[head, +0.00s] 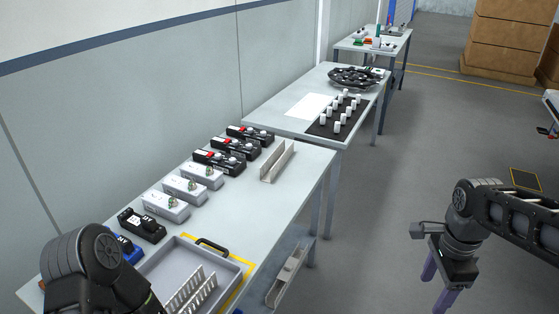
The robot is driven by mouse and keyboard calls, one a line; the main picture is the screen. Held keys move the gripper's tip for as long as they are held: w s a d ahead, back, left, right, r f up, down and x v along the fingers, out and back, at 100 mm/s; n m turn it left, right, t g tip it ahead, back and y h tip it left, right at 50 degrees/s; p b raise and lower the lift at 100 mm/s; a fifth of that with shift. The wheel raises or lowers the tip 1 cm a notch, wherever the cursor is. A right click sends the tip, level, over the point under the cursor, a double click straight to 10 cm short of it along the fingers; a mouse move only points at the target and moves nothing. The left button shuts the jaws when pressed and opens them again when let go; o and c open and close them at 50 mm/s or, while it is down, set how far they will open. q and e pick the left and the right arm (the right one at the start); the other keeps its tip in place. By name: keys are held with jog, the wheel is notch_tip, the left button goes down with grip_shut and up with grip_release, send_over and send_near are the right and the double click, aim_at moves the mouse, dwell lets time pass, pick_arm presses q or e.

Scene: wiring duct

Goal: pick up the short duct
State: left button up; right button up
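A light grey U-shaped duct (268,171) lies on the near table, toward its far right part. Slotted duct pieces (205,290) lie in a grey tray (176,251) at the bottom of the head view, partly cut off by the frame. Another channel-like piece (284,283) is on the shelf below the table. I cannot tell for certain which is the short duct. My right gripper (436,282) hangs over the floor, right of the table, with purple fingers apart and nothing between them. My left arm is at the bottom left; its gripper is out of view.
Black boxes with red parts (219,162), grey boxes (165,206) and a black block (142,224) line the wall side of the table. The tray has a black handle (212,247). A second table (273,117) stands beyond. The floor at right (400,190) is clear.

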dwell(0.4)
jog(key=a+f+n+y, duration=0.1)
jog(key=a+f+n, duration=0.5)
jog(key=f, duration=0.5)
jog(key=a+f+n+y, duration=0.2)
jog(key=a+f+n, duration=0.1)
jog(key=a+f, duration=0.6)
jog(key=s+a+f+n+y, duration=0.1)
jog(key=s+a+f+n, duration=0.6)
jog(key=s+f, duration=0.6)
jog(key=a, duration=0.2)
jog(key=shift+s+a+f+n+t, duration=0.25)
jog(key=shift+a+f+n+t, duration=0.05)
jog(key=shift+a, duration=0.05)
jog(key=shift+c, duration=0.4)
